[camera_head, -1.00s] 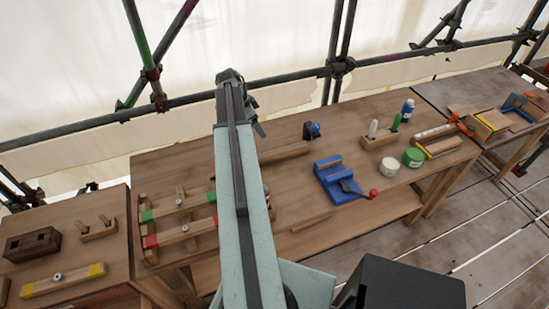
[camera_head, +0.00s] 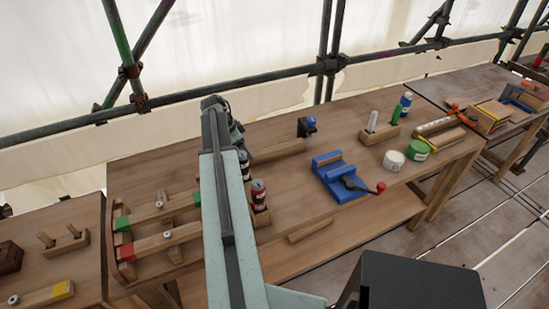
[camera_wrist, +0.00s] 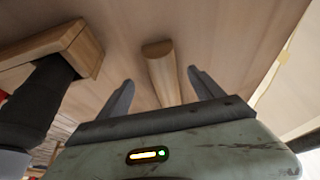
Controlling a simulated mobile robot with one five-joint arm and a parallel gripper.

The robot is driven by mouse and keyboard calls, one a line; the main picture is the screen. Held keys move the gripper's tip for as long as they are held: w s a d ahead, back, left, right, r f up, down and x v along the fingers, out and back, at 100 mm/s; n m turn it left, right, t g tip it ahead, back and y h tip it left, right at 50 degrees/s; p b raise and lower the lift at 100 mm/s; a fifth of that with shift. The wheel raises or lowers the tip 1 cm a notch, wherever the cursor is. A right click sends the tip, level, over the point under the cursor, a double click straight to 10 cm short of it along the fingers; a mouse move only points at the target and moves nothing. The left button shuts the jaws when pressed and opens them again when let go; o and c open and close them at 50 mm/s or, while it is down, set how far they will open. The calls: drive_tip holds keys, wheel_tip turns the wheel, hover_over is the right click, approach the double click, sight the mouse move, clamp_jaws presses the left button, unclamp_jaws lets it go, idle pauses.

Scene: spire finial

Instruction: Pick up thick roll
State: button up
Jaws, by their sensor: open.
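A light wooden piece with a rounded end (camera_wrist: 163,72), which looks like the thick roll, lies between and beyond my gripper's fingertips in the wrist view. My gripper (camera_wrist: 158,76) is open, with a finger on each side of its line and nothing held. In the head view a long wooden roll (camera_head: 280,148) lies on the bench behind my arm, its left end hidden by the arm. It seems to be the same piece, but I cannot be sure. My fingers are not clear in the head view.
A blue vise (camera_head: 342,178) with a red-knobbed handle sits mid-bench. A white tub (camera_head: 393,160) and a green tub (camera_head: 418,150) stand to its right. Scaffold pipes (camera_head: 240,82) run behind the bench.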

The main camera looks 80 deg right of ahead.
drive_tip(key=b+x, duration=0.5)
drive_tip(key=x, duration=0.2)
drive_tip(key=shift+d+f+b, duration=0.1)
drive_tip(key=shift+d+b, duration=0.1)
drive_tip(key=shift+b, duration=0.15)
clamp_jaws()
